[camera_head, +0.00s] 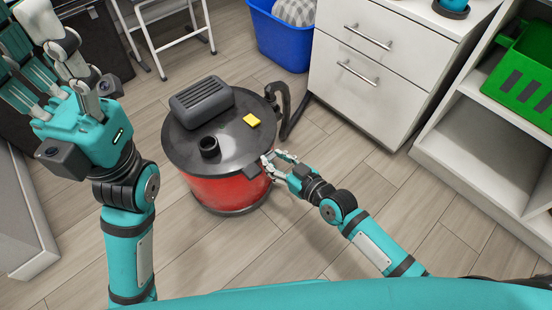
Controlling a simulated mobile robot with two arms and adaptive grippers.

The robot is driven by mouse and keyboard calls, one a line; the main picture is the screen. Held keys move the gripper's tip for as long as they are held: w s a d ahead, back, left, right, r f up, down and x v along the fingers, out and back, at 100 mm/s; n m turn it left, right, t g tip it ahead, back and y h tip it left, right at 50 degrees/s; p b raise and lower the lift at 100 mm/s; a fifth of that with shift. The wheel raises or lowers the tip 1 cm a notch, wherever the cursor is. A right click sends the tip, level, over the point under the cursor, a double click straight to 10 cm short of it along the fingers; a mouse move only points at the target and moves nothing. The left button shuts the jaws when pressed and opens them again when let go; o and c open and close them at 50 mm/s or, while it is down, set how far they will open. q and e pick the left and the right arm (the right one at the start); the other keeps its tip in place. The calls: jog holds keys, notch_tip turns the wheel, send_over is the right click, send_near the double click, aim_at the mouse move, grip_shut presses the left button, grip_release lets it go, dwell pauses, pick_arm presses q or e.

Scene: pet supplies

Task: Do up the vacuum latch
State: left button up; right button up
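The vacuum has a red drum (225,193) and a round black lid (185,150), and stands upright on the floor. A small dark latch (251,173) shows at the lid's right front edge; whether it is fastened is too small to tell. My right gripper (268,167) is beside that edge, close to the latch. Its pale fingers are apart with a gap between them, and nothing shows in them. Contact with the vacuum cannot be told. My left gripper (40,60) is raised at the upper left, away from the vacuum, its fingers spread and empty.
A blue bin (283,42) and a white drawer cabinet (364,75) stand behind the vacuum. White shelves with a green crate (525,75) are at right. A white-framed step stool (165,45) is behind left. The vacuum's black hose (292,117) bends down its right side. Front floor is clear.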

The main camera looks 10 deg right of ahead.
jog(key=shift+o, duration=0.9)
jog(key=v, duration=1.2)
